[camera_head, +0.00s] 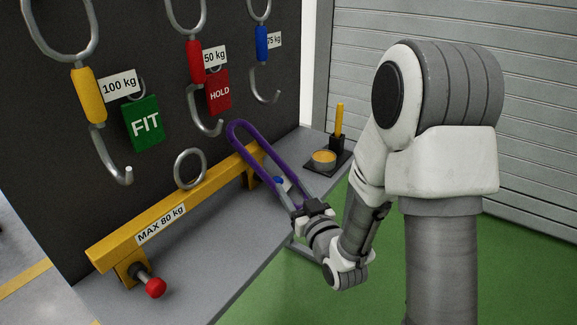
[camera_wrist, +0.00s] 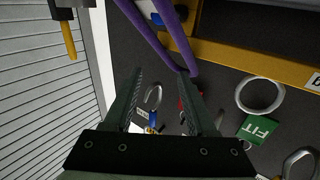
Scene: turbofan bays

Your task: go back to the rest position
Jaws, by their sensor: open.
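My gripper (camera_head: 303,208) is at the end of my bent arm, low over the grey bench's right part. In the wrist view its two fingers (camera_wrist: 162,75) stand apart, with nothing clearly held between them. A long purple sling loop (camera_head: 262,163) runs from the yellow beam down toward my gripper. The sling also shows in the wrist view (camera_wrist: 150,35), coming down from the top edge and ending near the right fingertip. I cannot tell whether the sling touches the gripper.
The yellow beam (camera_head: 195,198), marked MAX 80 kg, has a ring and a red knob (camera_head: 156,288). Hooks with yellow (camera_head: 88,95), red (camera_head: 195,62) and blue (camera_head: 262,44) sleeves hang on the dark board. A black stand (camera_head: 340,150) is at the bench's far end. Green floor is clear.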

